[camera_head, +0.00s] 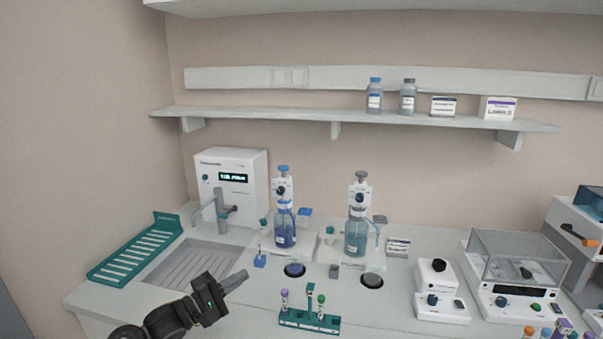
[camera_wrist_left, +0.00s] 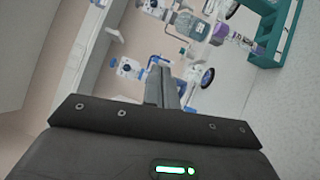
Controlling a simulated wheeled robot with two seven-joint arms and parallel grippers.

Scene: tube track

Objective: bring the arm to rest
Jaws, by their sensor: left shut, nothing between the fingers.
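My left gripper (camera_head: 236,281) comes in from the lower left in the head view. It is shut and empty, above the front of the bench, left of the green tube rack (camera_head: 309,320). In the left wrist view its closed fingers (camera_wrist_left: 162,88) point toward the bottles, with nothing between them. The rack holds a purple-capped tube (camera_head: 284,298) and a green-capped tube (camera_head: 321,302), both upright. The rack also shows at the upper right of the left wrist view (camera_wrist_left: 275,28). My right gripper is in neither view.
Behind stand a blue dispenser bottle (camera_head: 285,231) and a grey-topped one (camera_head: 356,235). A sink (camera_head: 190,266), a green drying rack (camera_head: 137,252) and a white water unit (camera_head: 232,174) are at the left. A small mixer (camera_head: 440,291) and a balance (camera_head: 515,276) stand right.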

